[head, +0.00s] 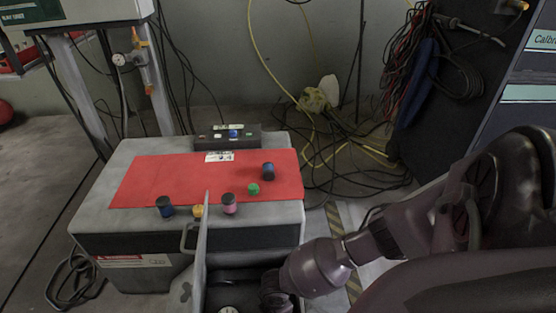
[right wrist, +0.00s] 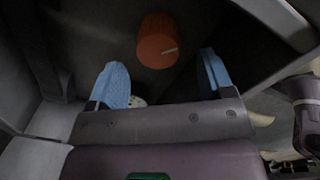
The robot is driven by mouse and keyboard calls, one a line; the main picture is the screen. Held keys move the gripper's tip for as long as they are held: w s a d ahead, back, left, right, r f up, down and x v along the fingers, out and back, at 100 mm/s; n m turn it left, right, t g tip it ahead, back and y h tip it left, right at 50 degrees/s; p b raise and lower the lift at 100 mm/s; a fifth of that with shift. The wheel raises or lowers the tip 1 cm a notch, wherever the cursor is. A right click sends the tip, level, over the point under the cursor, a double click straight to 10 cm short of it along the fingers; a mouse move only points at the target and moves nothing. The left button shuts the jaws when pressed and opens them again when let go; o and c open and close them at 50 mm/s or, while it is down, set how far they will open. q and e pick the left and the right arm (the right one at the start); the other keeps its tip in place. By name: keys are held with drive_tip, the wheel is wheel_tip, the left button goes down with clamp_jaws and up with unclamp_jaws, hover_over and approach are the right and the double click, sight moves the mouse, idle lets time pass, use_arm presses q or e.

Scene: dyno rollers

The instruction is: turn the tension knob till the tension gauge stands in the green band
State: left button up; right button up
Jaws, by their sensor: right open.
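An orange-red knob (right wrist: 157,40) with a white pointer line shows at the top of the right wrist view. Its line points right and slightly up. My right gripper (right wrist: 162,66) is open, with its two blue fingers apart on either side below the knob. I see no touch between fingers and knob. A small pale round part (right wrist: 138,100), partly hidden by the left finger, may be a gauge. In the head view a pale round dial (head: 228,309) is cut off by the bottom edge; its needle and green band cannot be read. My left gripper is not in view.
A grey cabinet (head: 130,222) carries a red mat (head: 165,175), several small coloured cylinders and a dark control box (head: 228,138). A thin upright panel (head: 200,262) stands left of the dark opening my right arm reaches into. Cables (head: 350,150) lie behind.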

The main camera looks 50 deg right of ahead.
drive_tip(key=r+p, duration=0.1)
drive_tip(key=r, duration=0.4)
drive_tip(key=shift+w+r+p, duration=0.15)
drive_tip(key=shift+w+p, duration=0.05)
drive_tip(key=shift+p, duration=0.2)
drive_tip(key=shift+s+r, duration=0.15)
drive_tip(key=shift+r, duration=0.45)
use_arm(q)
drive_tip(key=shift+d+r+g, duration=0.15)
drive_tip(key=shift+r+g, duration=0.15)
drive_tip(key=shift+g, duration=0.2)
use_arm(e)
drive_tip(key=shift+s, duration=0.15)
